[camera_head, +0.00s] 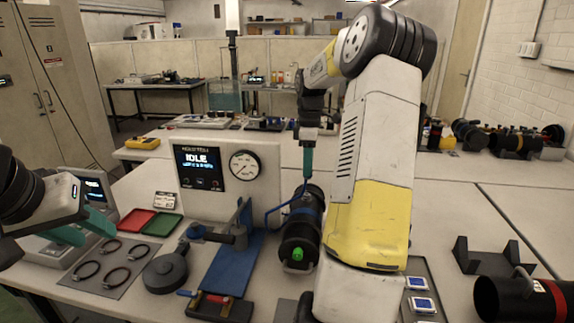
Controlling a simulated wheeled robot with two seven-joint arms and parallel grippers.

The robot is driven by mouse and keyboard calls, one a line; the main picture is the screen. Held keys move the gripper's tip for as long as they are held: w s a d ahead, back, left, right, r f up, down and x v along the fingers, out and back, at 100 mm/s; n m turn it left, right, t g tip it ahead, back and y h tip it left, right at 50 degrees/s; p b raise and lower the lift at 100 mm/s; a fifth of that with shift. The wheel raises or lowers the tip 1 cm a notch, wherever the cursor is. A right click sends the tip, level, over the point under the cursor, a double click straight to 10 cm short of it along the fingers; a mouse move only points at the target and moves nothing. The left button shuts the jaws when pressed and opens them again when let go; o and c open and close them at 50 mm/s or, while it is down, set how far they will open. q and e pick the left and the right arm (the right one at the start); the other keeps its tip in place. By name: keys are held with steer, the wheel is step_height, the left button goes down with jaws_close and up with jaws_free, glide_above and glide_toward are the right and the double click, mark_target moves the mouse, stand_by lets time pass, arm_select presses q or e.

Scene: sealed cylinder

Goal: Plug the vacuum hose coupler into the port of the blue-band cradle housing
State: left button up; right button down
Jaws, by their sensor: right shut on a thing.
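The blue-band cradle housing (297,238) is a black cylinder lying on the bench right of the gauge panel, with a green knob on its near end. My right gripper (307,172) points down over its far part, with teal fingers shut. A thin blue hose (271,212) loops from beside the panel up to these fingertips. The coupler at its end is mostly hidden by the fingers, and I cannot tell whether it touches the port. My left gripper (84,229) is open and empty at the left, above the bench.
The panel (228,172) reads IDLE beside a round gauge. Red (137,220) and green (157,225) trays, a mat with several black rings (118,262), and a blue stand (228,262) fill the left. A red-band cylinder (518,300) and black cradle (491,256) stand right.

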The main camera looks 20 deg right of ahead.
steer(key=shift+f, duration=2.9)
steer(key=c, duration=1.1)
jaws_free()
steer(key=shift+o, duration=0.2)
step_height(320, 180, up, 8)
steer(key=shift+f, duration=0.1)
